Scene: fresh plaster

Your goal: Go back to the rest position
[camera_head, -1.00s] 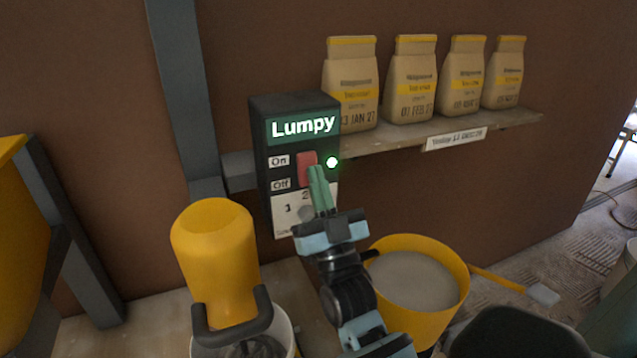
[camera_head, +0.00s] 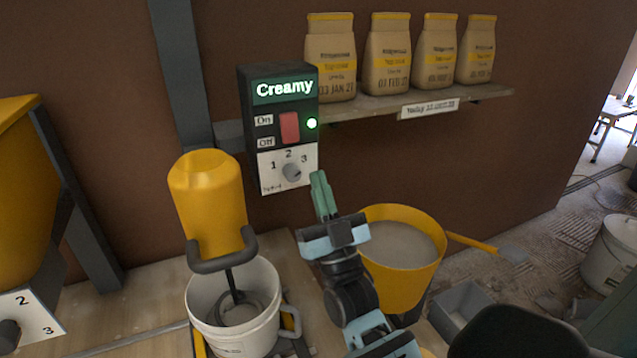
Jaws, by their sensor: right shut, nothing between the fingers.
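My right gripper (camera_head: 320,192) is shut and empty, its green fingers pointing up. It is in the air just below and right of the control box (camera_head: 246,120), apart from it. The box's screen reads "Creamy". The speed dial (camera_head: 292,172) below has marks 1, 2 and 3. My left gripper is not in view.
The yellow mixer (camera_head: 208,205) stands over a white bucket (camera_head: 236,338) at lower left. A yellow bucket (camera_head: 404,286) of pale material is behind my right arm. A shelf (camera_head: 360,109) holds several bags (camera_head: 388,55). A grey tub (camera_head: 462,306) sits on the right.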

